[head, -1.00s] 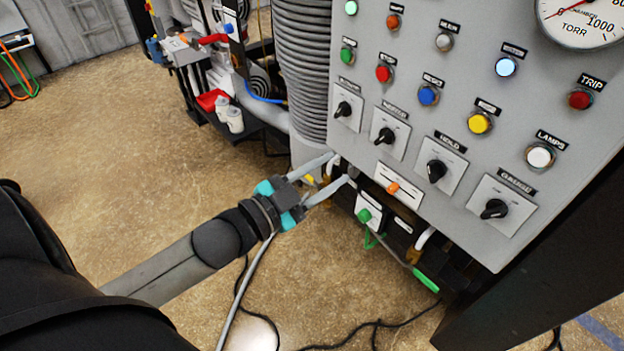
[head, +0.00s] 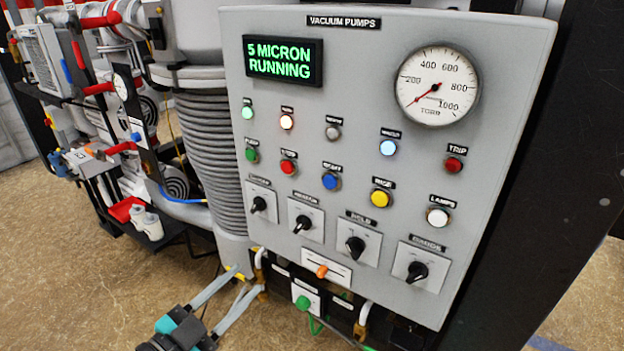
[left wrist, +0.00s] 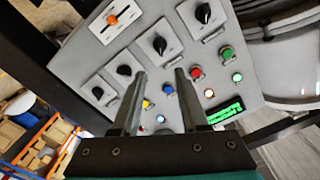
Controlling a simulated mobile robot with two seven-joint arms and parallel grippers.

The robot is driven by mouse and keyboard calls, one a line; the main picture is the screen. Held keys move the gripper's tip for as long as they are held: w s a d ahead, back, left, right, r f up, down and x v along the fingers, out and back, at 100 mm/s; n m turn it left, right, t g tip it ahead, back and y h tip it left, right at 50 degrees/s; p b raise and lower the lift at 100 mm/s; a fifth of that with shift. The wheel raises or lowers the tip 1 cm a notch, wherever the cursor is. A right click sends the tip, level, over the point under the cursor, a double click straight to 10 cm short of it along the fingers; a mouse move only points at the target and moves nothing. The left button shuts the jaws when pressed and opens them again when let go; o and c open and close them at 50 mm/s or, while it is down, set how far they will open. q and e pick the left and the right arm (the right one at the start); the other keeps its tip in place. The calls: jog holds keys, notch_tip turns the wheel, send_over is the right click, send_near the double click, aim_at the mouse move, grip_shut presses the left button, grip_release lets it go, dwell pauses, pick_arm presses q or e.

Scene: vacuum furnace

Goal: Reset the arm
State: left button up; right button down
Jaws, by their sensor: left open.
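My left gripper (head: 246,280) is at the bottom of the head view, left of the panel's lower left corner. Its two grey fingers are apart with nothing between them. In the left wrist view the open fingers (left wrist: 160,73) show in front of the panel, which looks turned over there. The grey vacuum pumps panel (head: 235,120) carries a green display (head: 283,61) reading "5 MICRON RUNNING". A round torr gauge (head: 438,86), several coloured buttons and black rotary knobs sit on it. Whether the fingers touch anything is unclear. My right gripper is in neither view.
A ribbed grey column (head: 210,150) stands left of the panel. Bare floor (head: 70,260) lies to the left.

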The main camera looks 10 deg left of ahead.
pick_arm(q)
jog(key=s+a+f+n+g+y+b, duration=0.1)
jog(key=s+a+f+n+g+y, duration=0.1)
jog(key=f, duration=0.9)
jog(key=s+a+f+n+g+y, duration=0.2)
jog(key=s+a+f+g, duration=0.1)
jog(key=f, duration=0.8)
jog(key=s+a+f+n+g+y+b, duration=0.1)
jog(key=s+a+f+n+g+y, duration=0.1)
jog(key=f, duration=0.9)
jog(key=s+d+f+n+g, duration=0.1)
jog(key=s+d+f+g, duration=0.3)
jog(key=s+f, duration=0.6)
jog(key=s+d+f+g+b, duration=0.1)
jog(key=s+d+f+g, duration=0.3)
jog(key=s+f, duration=0.6)
jog(key=s+g, duration=0.1)
jog(key=s, duration=0.4)
jog(key=shift+n, duration=0.4)
jog(key=shift+s+f, duration=0.1)
jog(key=shift+s, duration=0.05)
dwell(1.6)
